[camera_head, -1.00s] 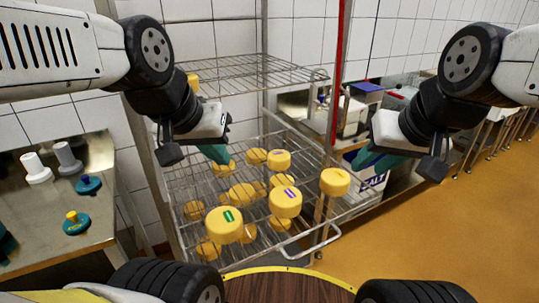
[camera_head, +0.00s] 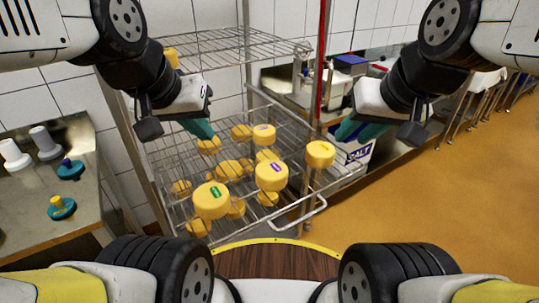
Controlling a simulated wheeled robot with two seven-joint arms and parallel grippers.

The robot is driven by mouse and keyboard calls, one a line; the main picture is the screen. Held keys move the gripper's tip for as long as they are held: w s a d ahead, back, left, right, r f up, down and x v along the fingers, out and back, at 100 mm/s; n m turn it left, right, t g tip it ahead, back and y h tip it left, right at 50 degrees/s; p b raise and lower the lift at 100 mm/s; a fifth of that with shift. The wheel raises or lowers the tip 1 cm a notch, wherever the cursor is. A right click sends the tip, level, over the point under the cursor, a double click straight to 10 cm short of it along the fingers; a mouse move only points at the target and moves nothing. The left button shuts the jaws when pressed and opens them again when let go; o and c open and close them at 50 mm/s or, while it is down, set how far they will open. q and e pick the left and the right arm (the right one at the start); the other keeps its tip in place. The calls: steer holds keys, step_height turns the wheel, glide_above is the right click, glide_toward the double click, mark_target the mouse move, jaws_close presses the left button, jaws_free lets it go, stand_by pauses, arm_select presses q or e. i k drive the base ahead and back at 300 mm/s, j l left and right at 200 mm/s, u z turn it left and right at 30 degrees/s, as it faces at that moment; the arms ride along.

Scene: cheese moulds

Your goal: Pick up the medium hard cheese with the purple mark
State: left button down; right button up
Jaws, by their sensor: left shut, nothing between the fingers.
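A yellow cheese with a purple mark (camera_head: 271,175) sits at the front of the wire rack shelf (camera_head: 318,208). Another yellow cheese with a small purplish mark (camera_head: 264,134) stands further back. A green-marked cheese (camera_head: 211,200) is at front left, and a cheese with a faint yellowish mark (camera_head: 320,153) is at front right. My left gripper (camera_head: 201,129), with teal fingers, is shut and empty, above the left rear of the shelf in the picture. My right gripper (camera_head: 350,130) is to the right of the cheeses, apart from them; its finger gap is not clear.
Several more cheeses show on the rack's lower level. An upper wire shelf (camera_head: 235,46) hangs above, and a red-edged post (camera_head: 321,60) stands at right. A metal table (camera_head: 75,200) with moulds is at left. The orange floor (camera_head: 440,220) is open at right.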

mark_target(271, 175)
steer(key=k+l, duration=0.1)
steer(key=l, duration=0.35)
steer(key=k+l, duration=0.1)
steer(key=l, duration=0.35)
steer(key=k+l, duration=0.1)
steer(key=l, duration=0.4)
steer(key=k+l+u, duration=0.1)
steer(key=l, duration=0.35)
